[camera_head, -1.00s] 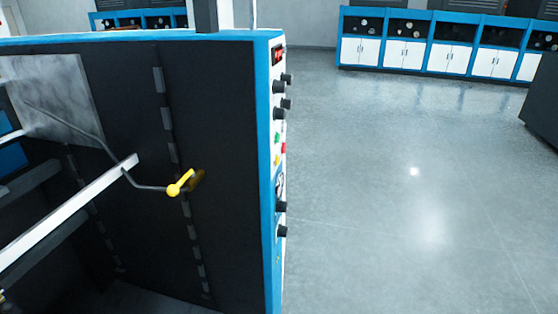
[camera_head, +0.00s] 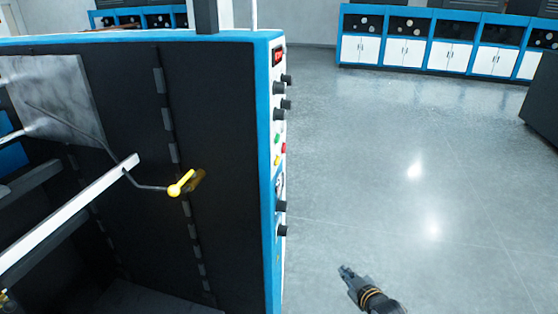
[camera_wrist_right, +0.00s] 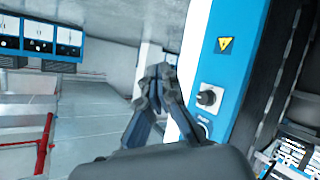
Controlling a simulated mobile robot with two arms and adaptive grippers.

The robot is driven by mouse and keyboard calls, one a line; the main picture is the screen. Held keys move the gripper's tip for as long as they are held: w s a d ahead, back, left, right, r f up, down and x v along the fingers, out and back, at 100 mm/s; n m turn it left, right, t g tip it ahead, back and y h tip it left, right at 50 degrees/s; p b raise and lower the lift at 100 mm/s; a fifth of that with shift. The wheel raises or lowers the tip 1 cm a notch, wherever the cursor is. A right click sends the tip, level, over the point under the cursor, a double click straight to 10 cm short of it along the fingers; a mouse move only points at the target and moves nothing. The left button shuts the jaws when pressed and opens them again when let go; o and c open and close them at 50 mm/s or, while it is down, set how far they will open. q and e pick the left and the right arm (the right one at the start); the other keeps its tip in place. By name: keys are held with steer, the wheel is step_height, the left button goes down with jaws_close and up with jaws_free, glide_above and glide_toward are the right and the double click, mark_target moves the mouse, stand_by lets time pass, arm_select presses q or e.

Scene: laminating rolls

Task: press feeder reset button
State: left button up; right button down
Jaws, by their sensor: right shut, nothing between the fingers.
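The machine's control panel (camera_head: 280,130) shows nearly edge-on in the head view, on the blue-edged right face of the machine. It carries several black knobs, a red display (camera_head: 278,57), a red button (camera_head: 283,147), a green button and a yellowish one. I cannot tell which is the feeder reset button. My right gripper (camera_head: 345,270) is over the floor, right of the panel and apart from it. In the wrist view its shut, empty fingers (camera_wrist_right: 160,72) are beside the panel, left of a black knob (camera_wrist_right: 209,96) and a yellow warning sign (camera_wrist_right: 224,44). My left gripper is not seen.
A yellow-handled crank (camera_head: 182,183) and a white bar (camera_head: 70,215) are on the machine's dark side. Blue-and-white cabinets (camera_head: 440,50) line the back wall. A dark block stands at the right edge. The floor (camera_head: 420,190) right of the machine is clear.

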mark_target(277, 160)
steer(key=w+a+r+n+t+y, duration=0.1)
steer(key=w+a+r+n+y, duration=0.1)
steer(key=r, duration=0.9)
steer(key=w+a+r+n+t+y, duration=0.1)
steer(key=w+a+r+n+y, duration=0.1)
steer(key=r, duration=0.9)
steer(key=w+a+r+n+t+y, duration=0.1)
steer(key=a+r, duration=0.3)
steer(key=r, duration=0.7)
steer(key=shift+w+r+n+t+y+p, duration=0.2)
steer(key=shift+w+n+t+y+p, duration=0.15)
steer(key=shift+w+n, duration=0.45)
steer(key=shift+s, duration=0.1)
steer(key=w+a, duration=0.2)
steer(key=a, duration=0.6)
steer(key=shift+a, duration=0.2)
steer(key=shift+w+a, duration=0.1)
steer(key=shift+w+a, duration=0.1)
steer(key=shift+a, duration=0.25)
